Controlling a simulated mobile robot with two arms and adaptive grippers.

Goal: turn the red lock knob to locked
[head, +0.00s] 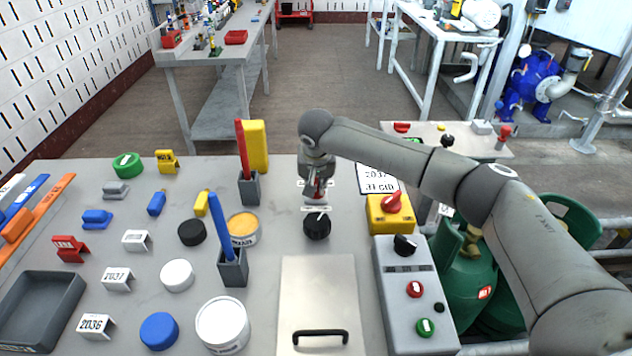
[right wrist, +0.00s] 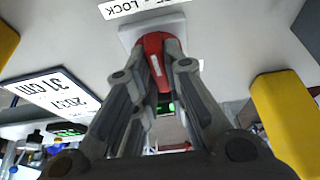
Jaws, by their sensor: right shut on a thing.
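The red lock knob (head: 318,188) sits on a small pale base at the back middle of the grey table. In the right wrist view the red knob (right wrist: 154,60) stands on a white plate (right wrist: 150,30), beside a label (right wrist: 140,6) on which "LOCK" can be read. My right gripper (head: 316,178) reaches down over the knob from above. In the right wrist view its two fingers (right wrist: 158,75) are closed on the knob's sides. The fingers hide part of the knob, and I cannot tell which position it points to. My left gripper is not in view.
A black knob (head: 317,226) stands just in front. A yellow box with a red switch (head: 391,202) and a grey button panel (head: 410,290) stand right. A sign (head: 378,178) is behind the box. A yellow block (head: 257,146) and blue stick (head: 222,226) rise to the left.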

